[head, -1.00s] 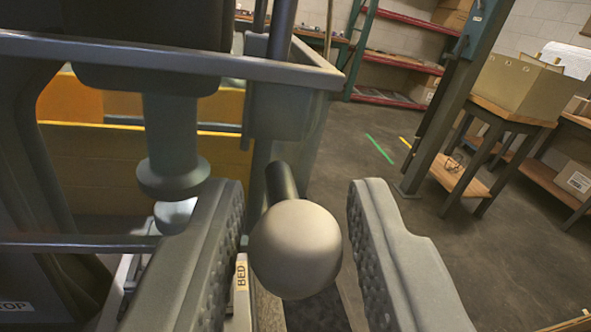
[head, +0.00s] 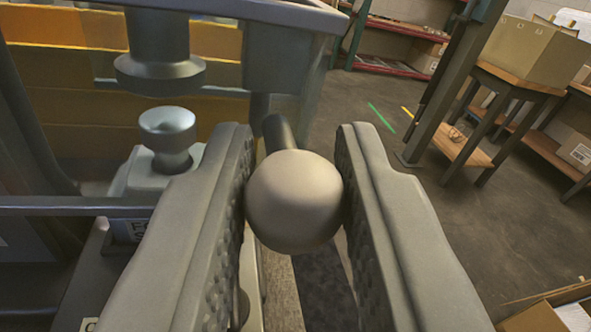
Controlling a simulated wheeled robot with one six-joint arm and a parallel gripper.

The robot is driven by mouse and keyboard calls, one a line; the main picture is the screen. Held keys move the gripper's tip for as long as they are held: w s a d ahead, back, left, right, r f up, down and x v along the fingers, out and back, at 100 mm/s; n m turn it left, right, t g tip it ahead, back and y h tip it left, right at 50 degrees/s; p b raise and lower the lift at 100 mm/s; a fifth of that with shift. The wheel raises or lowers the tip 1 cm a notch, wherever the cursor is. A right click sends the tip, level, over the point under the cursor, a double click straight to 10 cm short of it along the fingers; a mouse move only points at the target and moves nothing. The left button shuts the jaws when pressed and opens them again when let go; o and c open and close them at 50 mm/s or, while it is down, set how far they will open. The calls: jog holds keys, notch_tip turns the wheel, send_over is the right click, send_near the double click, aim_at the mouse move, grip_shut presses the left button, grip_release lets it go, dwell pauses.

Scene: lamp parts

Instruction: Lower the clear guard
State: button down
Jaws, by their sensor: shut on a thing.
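A pale round knob (head: 294,202) on a dark lever rod (head: 277,132) sits between the jaws of my gripper (head: 294,200). Both ribbed pads touch the knob's sides, so the gripper is shut on it. Left of it is a grey press with a round ram (head: 160,70) above a small round post (head: 167,132), with a gap between them. A grey rail (head: 215,10) crosses the top and a thin bar (head: 75,206) crosses lower left. These may be the clear guard's edges; its see-through panel cannot be made out for certain.
A yellow-orange panel (head: 65,90) stands behind the press. To the right are a work table with a cardboard box (head: 525,55), a leaning grey post (head: 440,90) and red-edged shelves (head: 385,63). An open carton (head: 545,310) is at lower right. The floor between is clear.

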jog(key=shift+f, duration=0.45)
jog(key=c, duration=1.5)
grip_release()
jog(key=s, duration=0.5)
jog(key=s+d, duration=0.1)
jog(key=s, duration=0.5)
jog(key=s+d, duration=0.1)
jog(key=s, duration=0.5)
jog(key=shift+s, duration=0.15)
